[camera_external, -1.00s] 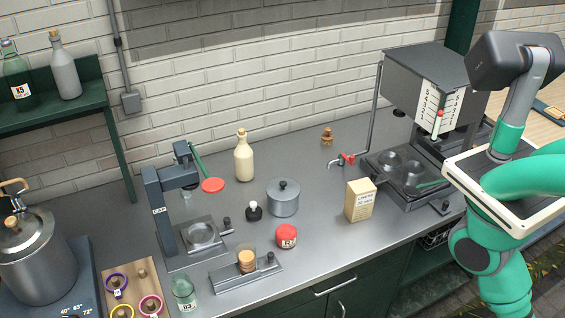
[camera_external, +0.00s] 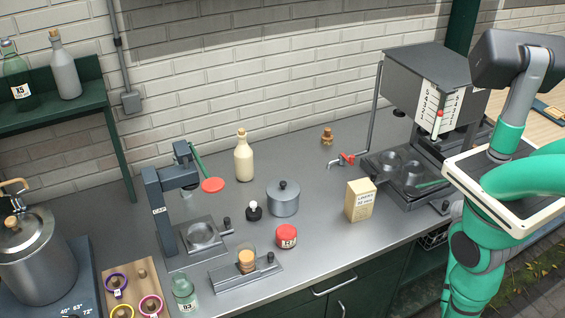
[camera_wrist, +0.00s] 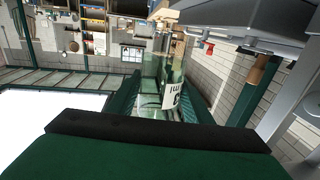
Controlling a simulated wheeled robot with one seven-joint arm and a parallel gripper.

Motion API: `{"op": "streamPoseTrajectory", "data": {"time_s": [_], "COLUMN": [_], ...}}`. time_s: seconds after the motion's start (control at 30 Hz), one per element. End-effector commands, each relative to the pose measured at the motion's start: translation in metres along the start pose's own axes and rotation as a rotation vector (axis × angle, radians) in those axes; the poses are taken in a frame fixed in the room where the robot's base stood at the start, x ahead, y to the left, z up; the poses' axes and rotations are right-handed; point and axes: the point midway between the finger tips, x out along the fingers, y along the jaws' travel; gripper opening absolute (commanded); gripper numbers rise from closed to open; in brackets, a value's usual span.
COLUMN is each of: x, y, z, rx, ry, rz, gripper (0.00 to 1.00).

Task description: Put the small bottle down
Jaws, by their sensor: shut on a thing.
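In the wrist view a small clear glass bottle (camera_wrist: 172,82) with a white label appears lengthwise in the middle of the picture. My gripper (camera_wrist: 180,98) seems shut on it; the grip itself is partly hidden, and I cannot tell the bottle's true tilt. A broad green and black part fills the bottom of that view. In the external view my arm stands at the right edge, and neither my gripper nor the held bottle shows there.
The steel counter (camera_external: 321,235) carries a cream bottle (camera_external: 243,160), a grey pot (camera_external: 284,199), a red-lidded jar (camera_external: 287,237), a carton (camera_external: 360,200) and a capping stand (camera_external: 163,215). A glass bottle (camera_external: 184,293) stands at the front. A green shelf (camera_external: 40,122) holds two bottles.

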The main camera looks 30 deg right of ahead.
Motion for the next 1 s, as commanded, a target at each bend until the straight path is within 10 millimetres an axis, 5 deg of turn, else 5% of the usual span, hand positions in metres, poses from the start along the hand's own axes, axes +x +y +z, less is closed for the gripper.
{"op": "streamPoseTrajectory", "data": {"time_s": [0.07, 0.37, 0.7, 1.0], "x": [0.0, -0.041, -0.143, -0.225], "y": [0.004, -0.044, -0.094, -0.094], "z": [-0.005, -0.031, -0.086, -0.118], "rx": [0.003, 0.005, 0.009, 0.004], "ry": [0.001, 0.002, 0.0, 0.0], "rz": [0.033, 0.044, 0.112, 0.183], "gripper": [0.19, 0.19, 0.19, 0.19]}}
